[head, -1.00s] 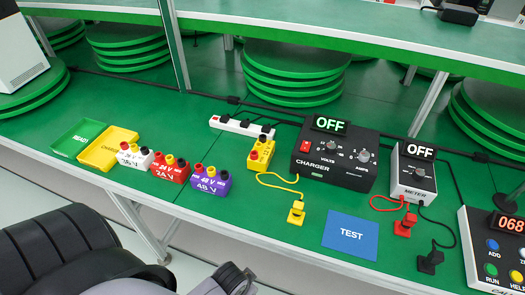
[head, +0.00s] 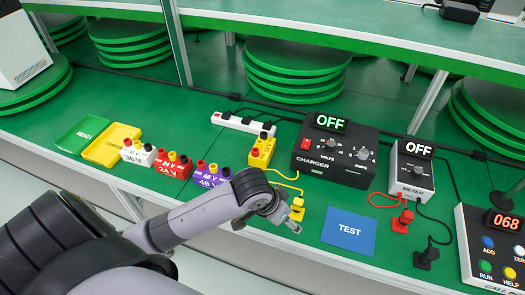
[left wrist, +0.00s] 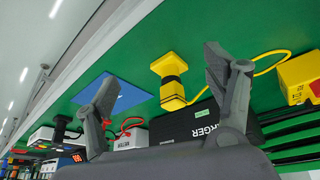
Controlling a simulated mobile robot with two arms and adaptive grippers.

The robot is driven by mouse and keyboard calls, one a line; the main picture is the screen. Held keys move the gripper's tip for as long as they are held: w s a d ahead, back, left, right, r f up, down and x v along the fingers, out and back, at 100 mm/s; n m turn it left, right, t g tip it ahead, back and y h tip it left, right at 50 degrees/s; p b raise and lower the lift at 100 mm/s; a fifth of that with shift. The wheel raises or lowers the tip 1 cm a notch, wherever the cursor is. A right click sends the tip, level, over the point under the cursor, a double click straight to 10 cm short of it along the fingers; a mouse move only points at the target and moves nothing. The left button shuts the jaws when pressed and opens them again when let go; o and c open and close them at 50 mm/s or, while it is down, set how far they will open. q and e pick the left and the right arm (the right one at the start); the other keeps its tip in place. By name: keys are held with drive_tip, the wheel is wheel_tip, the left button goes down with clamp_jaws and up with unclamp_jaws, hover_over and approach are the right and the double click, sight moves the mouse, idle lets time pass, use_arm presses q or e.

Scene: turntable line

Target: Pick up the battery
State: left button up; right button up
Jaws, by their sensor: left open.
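Three batteries stand in a row at the left of the green table in the head view: a white one (head: 137,155), a red one (head: 173,168) and a purple one (head: 211,176). A yellow block (head: 260,153) with terminals stands right of them, wired to a yellow plug (head: 297,208). My left gripper (head: 272,222) is open and empty near the table's front edge, beside the yellow plug. In the left wrist view, the plug (left wrist: 170,80) shows between the open fingers (left wrist: 160,65), apart from them. My arm passes just in front of the purple battery. My right gripper is not in view.
The charger (head: 335,150) and meter (head: 412,172), both reading OFF, stand at the right. A blue TEST mat (head: 349,235) lies in front. Green and yellow trays (head: 113,146) lie at the left. A call box (head: 490,245) stands far right.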

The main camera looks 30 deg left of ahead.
use_arm(q)
drive_tip(key=w+a+r+n+y, duration=0.2)
drive_tip(key=w+a+r, duration=0.3)
drive_tip(key=w+a, duration=0.35)
drive_tip(key=n+y, duration=0.1)
drive_tip(key=n, duration=0.3)
approach(262, 145)
drive_tip(key=x, duration=0.4)
drive_tip(key=s+p+x, duration=0.1)
drive_tip(key=x, duration=0.2)
drive_tip(key=shift+a+f, duration=0.2)
drive_tip(key=shift+w+d+p+x, duration=0.15)
drive_tip(key=shift+w+x, duration=0.05)
drive_tip(key=shift+x, duration=1.1)
drive_tip(key=shift+w+d+p+x, duration=0.1)
drive_tip(key=shift+w+p+x, duration=0.1)
drive_tip(key=shift+x, duration=1.1)
drive_tip(key=shift+r, duration=0.15)
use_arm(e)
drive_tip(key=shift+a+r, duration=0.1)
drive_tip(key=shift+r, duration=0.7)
use_arm(q)
drive_tip(key=c, duration=1.7)
clamp_jaws()
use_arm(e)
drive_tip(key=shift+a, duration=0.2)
use_arm(q)
drive_tip(key=shift+r, duration=0.1)
